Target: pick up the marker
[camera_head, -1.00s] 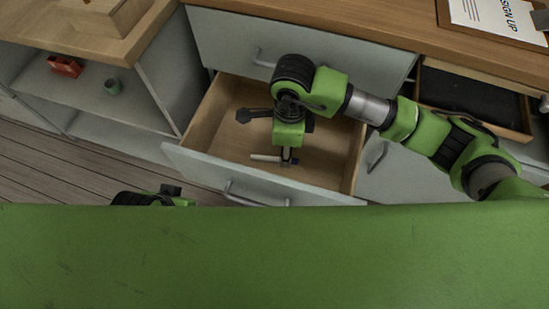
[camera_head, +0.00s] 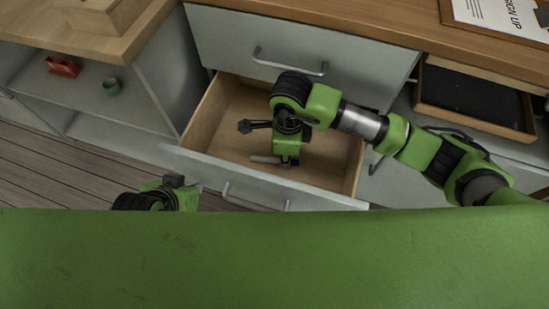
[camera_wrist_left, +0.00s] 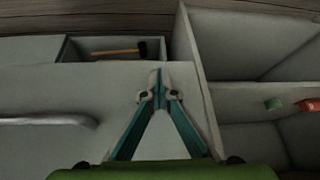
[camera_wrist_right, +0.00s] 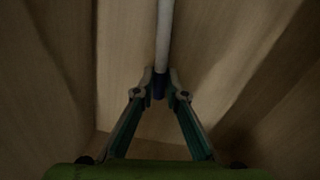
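The marker (camera_head: 265,159) is a thin light rod lying in the open wooden drawer (camera_head: 222,110), near the drawer's front. In the right wrist view the marker (camera_wrist_right: 163,35) is white with a dark blue end, and that end sits between the fingertips. My right gripper (camera_wrist_right: 160,78) reaches down into the drawer, its fingers closed to about the marker's width. In the head view my right wrist hides most of these fingers. My left gripper (camera_wrist_left: 159,82) is shut and empty outside the drawer, at the lower left of the head view.
A black-lined open drawer (camera_head: 470,98) stands at the right. A shelf at the left holds a red object (camera_head: 63,67) and a green cup (camera_head: 112,86). The left wrist view shows a hammer (camera_wrist_left: 112,52) in a compartment. A countertop (camera_head: 380,28) runs above the drawers.

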